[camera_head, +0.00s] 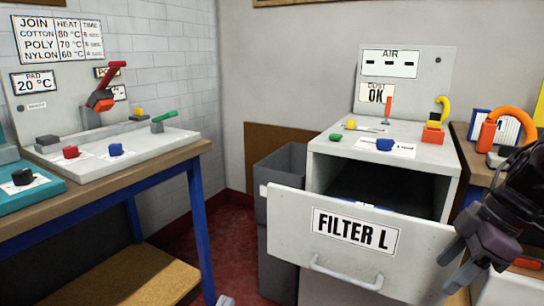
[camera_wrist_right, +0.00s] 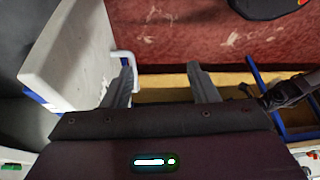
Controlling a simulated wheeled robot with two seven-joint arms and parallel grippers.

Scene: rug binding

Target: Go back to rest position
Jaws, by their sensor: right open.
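My right gripper (camera_head: 458,262) is in front of the right end of the open drawer, at the right edge of the head view. In the right wrist view its two grey fingers (camera_wrist_right: 163,85) are spread with nothing between them. The drawer front labelled FILTER L (camera_head: 350,232) is pulled out from the grey cabinet (camera_head: 325,160). Its handle (camera_head: 345,275) also shows beside one finger in the right wrist view (camera_wrist_right: 123,58); I cannot tell whether they touch. A dark arm part (camera_wrist_right: 290,92), perhaps my left arm, shows at the right of that view. The left jaws cannot be made out.
A workbench (camera_head: 130,187) with a press and coloured blocks stands at the left. A grey bin (camera_head: 283,168) stands beside the cabinet. The cabinet top holds small coloured items. An orange-handled object (camera_head: 488,133) stands on the wooden table at right. Red floor (camera_head: 215,225) is open between bench and bin.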

